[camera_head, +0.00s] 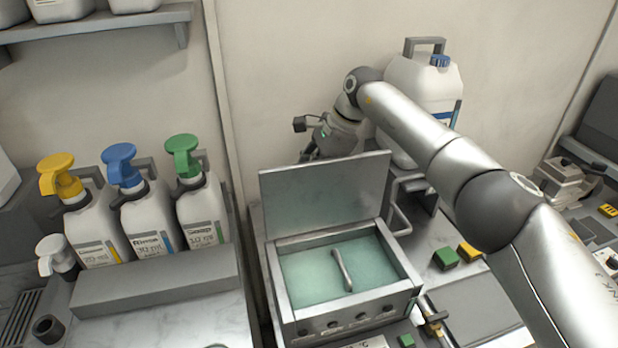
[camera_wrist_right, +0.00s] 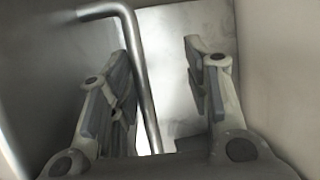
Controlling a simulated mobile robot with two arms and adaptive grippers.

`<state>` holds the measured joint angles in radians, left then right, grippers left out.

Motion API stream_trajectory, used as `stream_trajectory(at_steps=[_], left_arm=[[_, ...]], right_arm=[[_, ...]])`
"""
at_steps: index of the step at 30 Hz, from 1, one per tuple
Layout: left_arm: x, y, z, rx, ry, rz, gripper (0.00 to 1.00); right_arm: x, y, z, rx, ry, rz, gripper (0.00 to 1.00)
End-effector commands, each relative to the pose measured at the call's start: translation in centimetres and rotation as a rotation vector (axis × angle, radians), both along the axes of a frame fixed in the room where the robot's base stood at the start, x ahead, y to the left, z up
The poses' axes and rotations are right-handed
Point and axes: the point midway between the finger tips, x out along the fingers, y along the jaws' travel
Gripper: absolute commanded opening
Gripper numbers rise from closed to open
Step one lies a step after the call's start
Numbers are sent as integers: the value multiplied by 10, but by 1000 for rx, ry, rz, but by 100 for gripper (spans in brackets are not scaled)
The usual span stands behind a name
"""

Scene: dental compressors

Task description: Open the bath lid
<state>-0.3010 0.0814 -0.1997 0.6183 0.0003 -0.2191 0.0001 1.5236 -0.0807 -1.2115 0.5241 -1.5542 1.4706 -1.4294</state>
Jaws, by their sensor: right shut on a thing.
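The bath (camera_head: 345,317) is a metal box with pale green liquid and a short metal bar lying inside. Its flat lid (camera_head: 325,195) stands raised, about upright, along the back edge. My right gripper (camera_head: 310,152) is behind the top of the lid, partly hidden by it. In the right wrist view my right gripper (camera_wrist_right: 158,65) has a bent metal handle (camera_wrist_right: 141,75) between its fingers, close to the left finger. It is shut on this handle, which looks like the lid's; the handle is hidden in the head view. My left gripper is not in view.
Pump bottles, yellow (camera_head: 93,225), blue (camera_head: 146,218) and green (camera_head: 198,208), stand at the left behind a grey ledge (camera_head: 160,280). A white jug (camera_head: 405,95) stands behind the bath at the right. Green (camera_head: 446,259) and yellow (camera_head: 468,252) blocks lie to its right.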

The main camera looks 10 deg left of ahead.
Motion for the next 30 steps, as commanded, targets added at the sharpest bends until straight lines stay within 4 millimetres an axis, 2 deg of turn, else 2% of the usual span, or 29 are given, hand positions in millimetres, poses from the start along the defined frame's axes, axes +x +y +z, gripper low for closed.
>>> stream_trajectory(at_steps=[1, 3, 12, 18, 30], left_arm=[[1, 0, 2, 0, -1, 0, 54], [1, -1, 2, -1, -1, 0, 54], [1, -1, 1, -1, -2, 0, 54], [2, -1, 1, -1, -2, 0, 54], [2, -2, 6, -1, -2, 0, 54]], right_arm=[[8, -7, 23, 16, -28, -15, 34], [8, -13, 38, 15, -29, -15, 34], [3, -37, 86, 7, -17, -10, 34], [1, -43, 97, 5, -14, -7, 34], [1, -43, 102, 3, -12, -5, 34]])
